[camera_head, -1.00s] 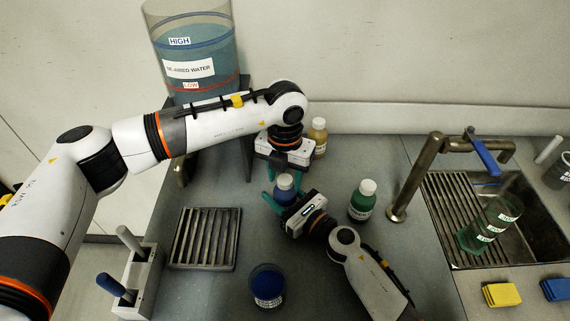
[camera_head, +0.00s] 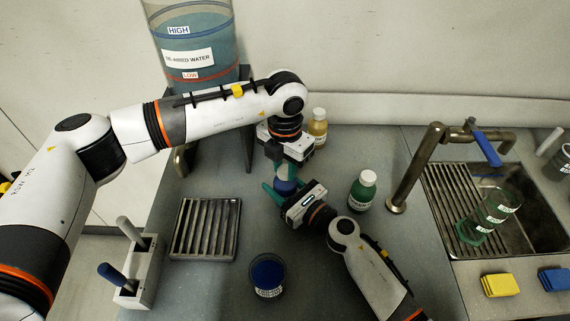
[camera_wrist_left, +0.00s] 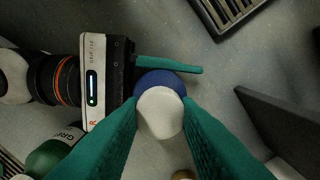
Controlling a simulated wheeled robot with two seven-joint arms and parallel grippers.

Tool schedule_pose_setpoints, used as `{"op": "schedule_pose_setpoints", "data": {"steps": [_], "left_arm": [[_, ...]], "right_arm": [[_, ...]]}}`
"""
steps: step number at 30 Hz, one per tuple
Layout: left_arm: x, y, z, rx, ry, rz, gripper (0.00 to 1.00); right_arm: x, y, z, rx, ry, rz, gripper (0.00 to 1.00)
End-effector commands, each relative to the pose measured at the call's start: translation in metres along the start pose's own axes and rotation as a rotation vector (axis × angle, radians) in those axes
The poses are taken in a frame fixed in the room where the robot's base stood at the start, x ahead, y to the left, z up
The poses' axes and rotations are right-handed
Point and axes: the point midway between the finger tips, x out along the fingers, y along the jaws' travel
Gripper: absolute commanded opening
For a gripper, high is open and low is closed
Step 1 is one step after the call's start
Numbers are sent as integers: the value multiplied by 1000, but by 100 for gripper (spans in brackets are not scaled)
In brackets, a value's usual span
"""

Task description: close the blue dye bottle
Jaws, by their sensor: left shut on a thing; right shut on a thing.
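The blue dye bottle (camera_head: 285,187) stands upright mid-counter, partly hidden by both grippers. My right gripper (camera_head: 284,190) is shut on its body from the side; one of its fingers shows in the left wrist view. My left gripper (camera_head: 284,172) points down from above and is shut on the white cap. In the left wrist view the cap (camera_wrist_left: 160,112) sits between the left fingertips, over the blue bottle (camera_wrist_left: 162,80). The cap overlaps the bottle's top; I cannot tell whether it is seated on the neck.
A green bottle (camera_head: 362,190) stands right of the grippers, a yellowish bottle (camera_head: 318,127) behind. A blue beaker (camera_head: 267,275) is in front. A drain rack (camera_head: 206,229) and a tool holder (camera_head: 140,270) are left, the water tank (camera_head: 192,45) behind, the sink (camera_head: 540,222) right.

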Motion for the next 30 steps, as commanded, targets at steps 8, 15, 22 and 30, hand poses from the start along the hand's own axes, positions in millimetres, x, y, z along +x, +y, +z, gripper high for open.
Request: {"op": "schedule_pose_setpoints", "data": {"steps": [8,15,22,30], "left_arm": [[0,0,0,483,1,0,1],[0,0,0,474,1,0,47],[0,0,0,473,1,0,54],[-17,0,-1,472,4,-2,54]], "right_arm": [[0,0,0,0,-1,0,0],[0,0,0,0,-1,0,0],[0,0,0,0,-1,0,0],[0,0,0,0,-1,0,0]]}}
